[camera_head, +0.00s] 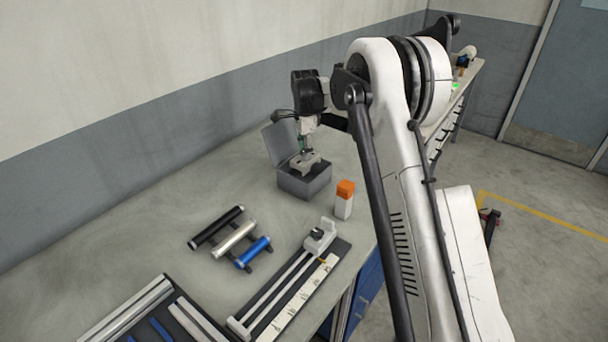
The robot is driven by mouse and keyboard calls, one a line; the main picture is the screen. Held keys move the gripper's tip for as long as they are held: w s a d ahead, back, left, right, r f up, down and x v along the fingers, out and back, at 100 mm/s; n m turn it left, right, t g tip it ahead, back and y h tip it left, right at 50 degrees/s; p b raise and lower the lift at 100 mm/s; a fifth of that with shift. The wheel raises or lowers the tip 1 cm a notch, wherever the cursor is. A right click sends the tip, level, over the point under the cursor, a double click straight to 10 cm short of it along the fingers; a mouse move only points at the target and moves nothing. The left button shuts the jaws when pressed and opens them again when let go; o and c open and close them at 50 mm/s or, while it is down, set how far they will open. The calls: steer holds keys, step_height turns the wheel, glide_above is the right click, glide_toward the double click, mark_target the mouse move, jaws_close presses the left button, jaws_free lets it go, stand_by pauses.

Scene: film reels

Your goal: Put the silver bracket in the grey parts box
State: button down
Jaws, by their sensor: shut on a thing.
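My gripper (303,150) points down over the grey parts box (304,187) and is shut on the silver bracket (305,163). The bracket is a small pale metal piece and shows at the level of the box's opening. I cannot tell whether it touches the inside of the box. The box is open, with its lid (279,142) standing up at the back left. The fingertips are small in this view and partly hidden, and the inside of the box is mostly hidden by the bracket and the front walls.
An orange-capped white bottle (344,200) stands right of the box. Black (216,228), silver (233,239) and blue (253,252) cylinders lie in front. A measuring fixture (290,290) and a tray of bars (150,312) are nearer. The bench left of the box is clear.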

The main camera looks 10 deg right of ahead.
steer(key=shift+f+p, duration=0.3)
steer(key=shift+f, duration=3.2)
steer(key=shift+f, duration=0.1)
steer(key=shift+f, duration=0.15)
steer(key=c, duration=1.5)
jaws_free()
steer(key=shift+c, duration=0.2)
steer(key=shift+r, duration=0.2)
